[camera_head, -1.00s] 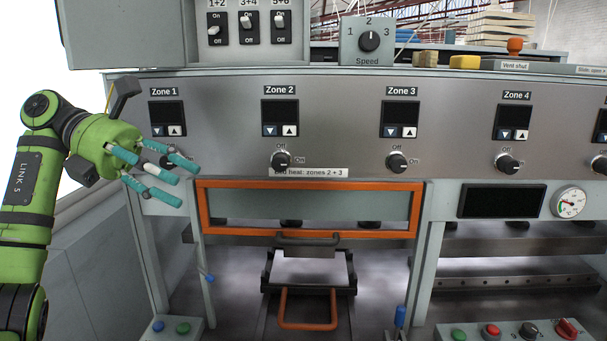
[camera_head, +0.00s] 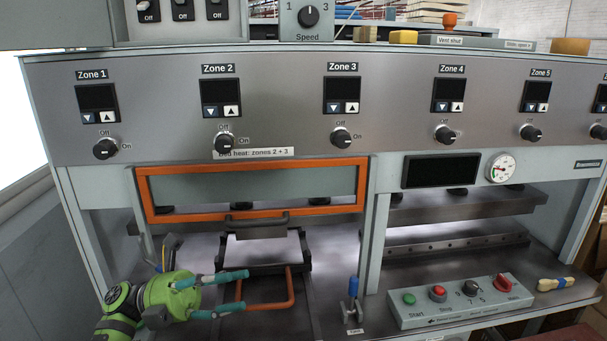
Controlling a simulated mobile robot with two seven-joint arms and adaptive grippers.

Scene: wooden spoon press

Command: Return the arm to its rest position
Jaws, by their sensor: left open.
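My left gripper (camera_head: 244,290) is low in the head view, with its green arm coming in from the lower left. Its teal fingers are spread apart and nothing shows between them. The fingertips overlap the left part of the orange loop handle (camera_head: 292,290) in the picture. I cannot tell whether they touch it. My right gripper is out of view.
The grey press panel (camera_head: 280,100) has a row of zone displays and knobs. An orange-framed window (camera_head: 260,188) is below it. To the right are a button box (camera_head: 462,298), a blue-handled clamp (camera_head: 353,300) and a brush-like item (camera_head: 555,284).

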